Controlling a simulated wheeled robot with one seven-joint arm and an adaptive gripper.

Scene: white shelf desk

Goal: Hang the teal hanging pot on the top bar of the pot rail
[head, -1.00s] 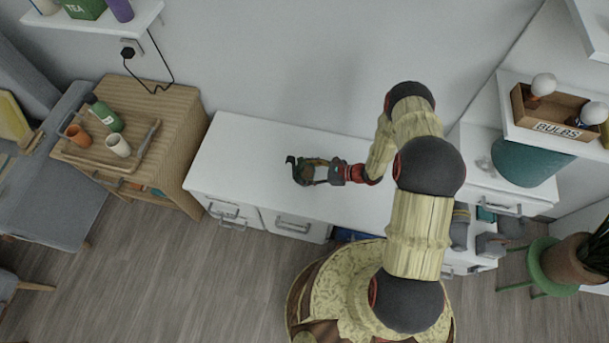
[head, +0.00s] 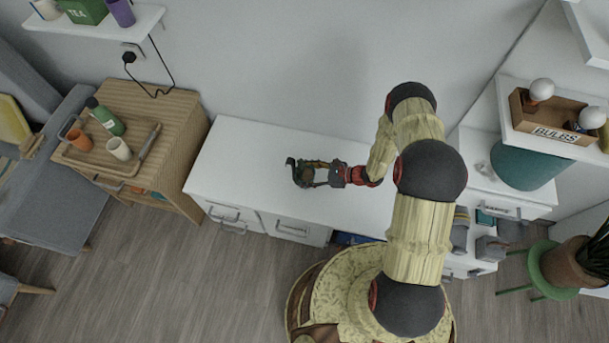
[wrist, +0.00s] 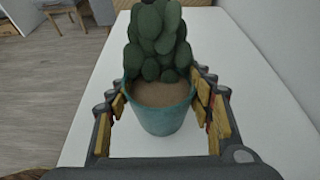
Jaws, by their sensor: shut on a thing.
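The teal pot (wrist: 158,118) holds brown soil and a dark green, lumpy plant (wrist: 157,42). In the wrist view it is upright between the fingers of my gripper (wrist: 160,100), one finger on each side. My gripper is shut on the pot. In the head view my gripper (head: 316,174) is over the white desk top, left of my arm, and the pot is small and mostly hidden by the fingers. I cannot tell whether the pot touches the desk. I do not make out a pot rail or its top bar in either view.
The white desk top (head: 240,150) is clear around the gripper. A wooden cabinet with a tray (head: 78,160) of cups and a bottle stands left. A shelf with a bulbs box (head: 550,128) and a teal container (head: 525,165) are right. A green stool (head: 545,275) holds a potted plant.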

